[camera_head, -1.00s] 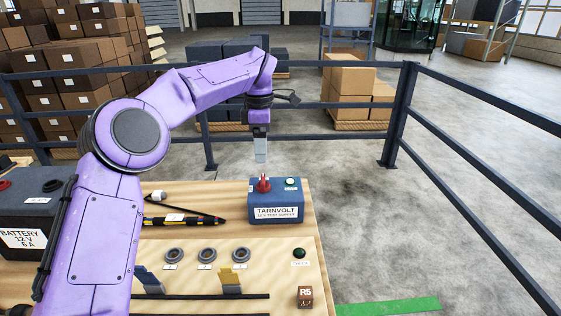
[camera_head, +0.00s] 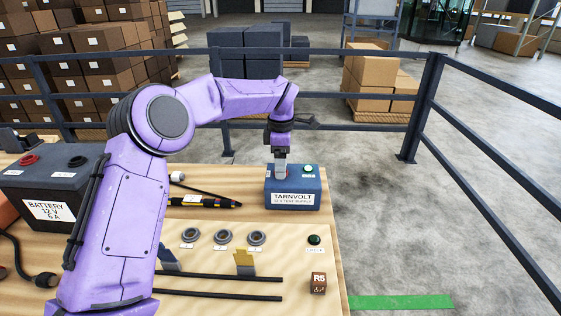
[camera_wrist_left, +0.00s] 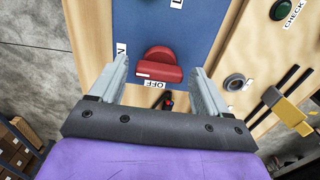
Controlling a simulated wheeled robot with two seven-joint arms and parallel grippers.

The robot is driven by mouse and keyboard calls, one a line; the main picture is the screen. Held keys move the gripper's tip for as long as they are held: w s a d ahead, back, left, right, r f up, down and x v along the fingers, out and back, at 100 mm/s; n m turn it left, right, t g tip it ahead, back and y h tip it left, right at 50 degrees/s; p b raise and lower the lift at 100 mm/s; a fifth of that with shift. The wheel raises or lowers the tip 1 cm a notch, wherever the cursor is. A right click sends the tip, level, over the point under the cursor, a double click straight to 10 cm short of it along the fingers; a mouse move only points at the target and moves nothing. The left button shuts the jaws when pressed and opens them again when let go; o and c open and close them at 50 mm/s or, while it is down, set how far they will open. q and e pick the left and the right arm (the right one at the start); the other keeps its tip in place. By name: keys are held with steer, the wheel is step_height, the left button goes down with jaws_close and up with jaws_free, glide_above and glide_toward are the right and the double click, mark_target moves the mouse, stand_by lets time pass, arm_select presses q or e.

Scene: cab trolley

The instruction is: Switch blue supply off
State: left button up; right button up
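The blue supply box (camera_head: 293,199), labelled TARNVOLT 12 V test supply, stands at the table's far right corner. Its red rotary knob (camera_wrist_left: 162,68) shows between my left fingers in the left wrist view. The knob's white mark is at its left end, towards a partly cut-off label ending in N; the OFF label (camera_wrist_left: 155,85) is at its near side. A pale green lamp (camera_head: 308,169) on the box top looks lit. My left gripper (camera_head: 281,170) points down over the knob, open, with visible gaps on both sides. The right gripper is not in view.
A battery (camera_head: 50,190) stands at the left. A black and yellow tool (camera_head: 205,202) lies left of the supply. Round sockets (camera_head: 223,237), a green CHECK button (camera_head: 314,240) and an R5 block (camera_head: 318,283) are nearer. Railings (camera_head: 425,100) stand beyond.

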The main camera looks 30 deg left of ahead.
arm_select(q)
steer(key=shift+w, duration=0.1)
steer(key=c, duration=0.8)
steer(key=shift+n, duration=0.3)
steer(key=n, duration=0.2)
steer(key=shift+n, duration=0.3)
steer(key=n, duration=0.3)
steer(key=shift+n, duration=0.3)
steer(key=n+b, duration=0.1)
steer(key=n, duration=0.4)
steer(key=n+b, duration=0.2)
steer(key=n, duration=0.4)
steer(key=shift+b, duration=0.35)
steer(key=shift+n, duration=0.3)
steer(key=o, duration=1)
